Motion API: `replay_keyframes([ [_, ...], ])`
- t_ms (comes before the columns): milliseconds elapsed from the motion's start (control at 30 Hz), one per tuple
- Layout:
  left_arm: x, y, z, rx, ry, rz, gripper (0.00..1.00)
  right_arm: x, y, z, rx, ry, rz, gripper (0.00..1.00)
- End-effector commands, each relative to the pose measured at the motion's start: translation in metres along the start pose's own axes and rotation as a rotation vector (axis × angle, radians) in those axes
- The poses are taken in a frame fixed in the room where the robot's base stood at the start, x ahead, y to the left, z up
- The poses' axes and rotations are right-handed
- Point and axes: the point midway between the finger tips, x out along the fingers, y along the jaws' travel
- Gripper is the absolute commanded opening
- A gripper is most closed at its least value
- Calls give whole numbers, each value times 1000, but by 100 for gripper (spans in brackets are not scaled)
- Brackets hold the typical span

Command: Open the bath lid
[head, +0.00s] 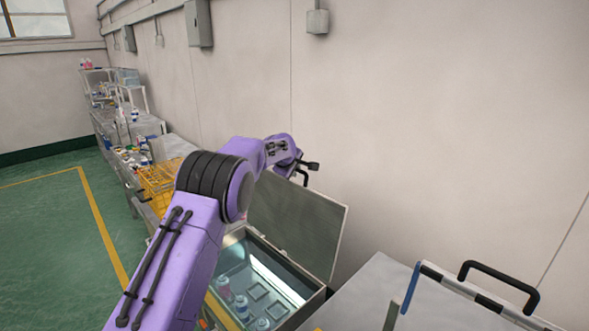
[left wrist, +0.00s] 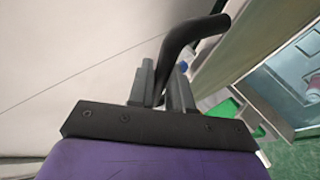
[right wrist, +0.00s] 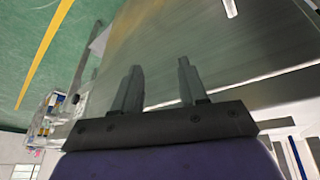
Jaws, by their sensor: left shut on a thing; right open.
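The bath lid (head: 297,222) stands raised and tilted at the back of the bath, a grey panel leaning toward the wall. The bath (head: 315,305) is open, and bottles show inside in blue-lit water. My left gripper (head: 308,168) is at the lid's upper left, partly hidden by my arm. In the left wrist view my left gripper (left wrist: 165,88) is shut on a black bent handle (left wrist: 190,40). My right gripper (right wrist: 157,85) shows only in the right wrist view, open and empty, with a grey metal surface beyond it.
A grey metal table (head: 375,285) stands right of the bath, with a black handle (head: 500,280) and a striped bar above it. A yellow basket (head: 160,183) and a bench with bottles (head: 125,125) lie left. The wall is close behind the lid.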

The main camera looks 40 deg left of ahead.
Motion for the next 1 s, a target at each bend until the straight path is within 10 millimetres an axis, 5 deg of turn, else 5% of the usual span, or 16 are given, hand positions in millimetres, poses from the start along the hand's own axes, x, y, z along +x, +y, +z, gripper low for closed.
replay_keyframes([
  [133,2,1,3,2,-3,-1,0,0,0,0,0,0,0,43],
  [167,2,1,3,2,-3,-1,29,0,0,0,0,0,0,43],
  [200,2,1,4,2,-4,0,40,0,0,0,0,0,0,43],
  [567,-3,1,4,2,-5,2,40,4,0,2,0,0,0,43],
  [1000,-91,0,2,2,-1,3,40,40,-4,16,0,0,0,43],
])
